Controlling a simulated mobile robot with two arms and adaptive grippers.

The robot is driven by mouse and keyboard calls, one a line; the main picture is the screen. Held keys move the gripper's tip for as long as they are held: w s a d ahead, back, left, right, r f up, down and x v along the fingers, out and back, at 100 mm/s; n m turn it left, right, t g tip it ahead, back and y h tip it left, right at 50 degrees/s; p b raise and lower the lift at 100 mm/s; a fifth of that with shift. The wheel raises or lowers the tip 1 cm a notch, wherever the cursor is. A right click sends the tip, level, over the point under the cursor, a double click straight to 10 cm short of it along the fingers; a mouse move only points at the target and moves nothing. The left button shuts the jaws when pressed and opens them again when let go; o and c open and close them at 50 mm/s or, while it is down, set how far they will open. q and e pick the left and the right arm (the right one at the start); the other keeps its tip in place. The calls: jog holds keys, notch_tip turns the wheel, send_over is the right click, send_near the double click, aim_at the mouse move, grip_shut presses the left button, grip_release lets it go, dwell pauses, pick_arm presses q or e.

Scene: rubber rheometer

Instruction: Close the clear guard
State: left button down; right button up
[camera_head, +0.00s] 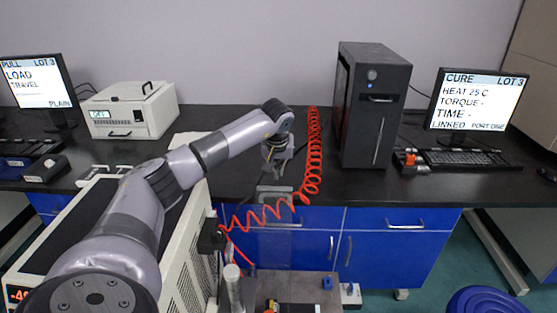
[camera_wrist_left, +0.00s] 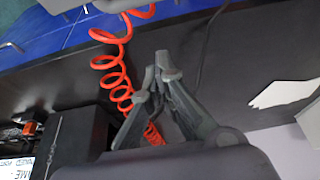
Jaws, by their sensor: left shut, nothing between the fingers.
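A faint see-through panel (camera_head: 274,240), which looks like the clear guard, stands upright in front of the blue drawers. A grey piece (camera_head: 275,193) is at its top edge. My left gripper (camera_head: 272,168) hangs just above and behind this grey piece in the picture; I cannot tell whether they touch. In the left wrist view my left gripper (camera_wrist_left: 166,70) has its fingertips together with nothing between them. The guard cannot be made out there. My right gripper is not in view.
A red coiled hose (camera_head: 313,160) hangs close to the right of my left gripper. A beige machine (camera_head: 190,255) stands at left front, with a grey platform (camera_head: 315,285) beside it. The black bench (camera_head: 240,185) behind holds a black tower (camera_head: 375,105) and monitors.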

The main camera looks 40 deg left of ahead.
pick_arm(q)
jog(key=shift+s+d+f+p, duration=0.75)
jog(key=shift+s+d+f, duration=0.3)
jog(key=shift+f, duration=0.2)
jog(key=shift+s+a, duration=0.1)
